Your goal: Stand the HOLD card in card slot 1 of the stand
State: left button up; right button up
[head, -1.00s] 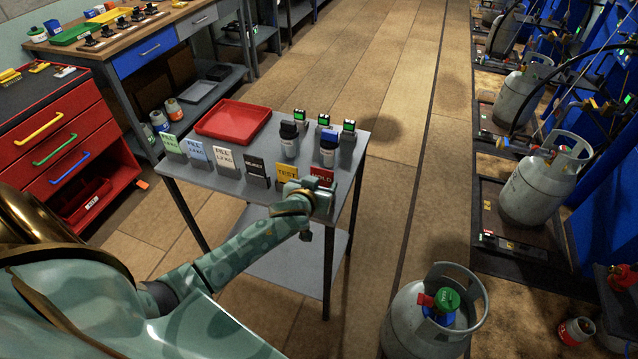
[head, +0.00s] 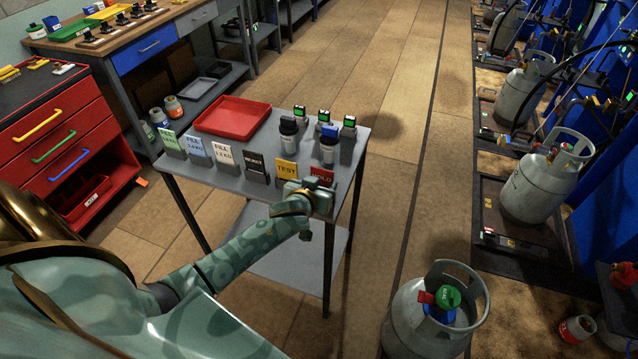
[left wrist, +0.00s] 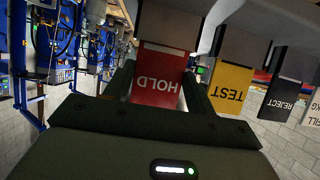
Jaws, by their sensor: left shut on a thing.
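The red HOLD card (head: 321,174) is at the front right corner of the grey table (head: 225,182). My left gripper (head: 318,189) is at the card from the front and partly covers it. In the left wrist view the HOLD card (left wrist: 157,76) appears upside down, between my left gripper's fingers (left wrist: 158,88), which are shut on it. A grey block (left wrist: 172,32) is at the card's lower edge; I cannot tell whether the card still sits in it. I cannot make out which piece is the stand with slot 1. My right gripper is not in view.
The yellow TEST card (head: 286,171) and black REJECT card (head: 255,165) stand close left of HOLD, with several more cards beyond. A red tray (head: 233,115), dark bottles and small displays are behind. A gas cylinder (head: 415,325) stands on the floor at right.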

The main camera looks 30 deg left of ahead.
pick_arm(q)
jog(key=shift+f, duration=0.2)
jog(key=o, duration=1)
jog(key=shift+o, duration=0.2)
jog(key=p+v, duration=0.3)
jog(key=v, duration=1.3)
jog(key=shift+s+d, duration=0.15)
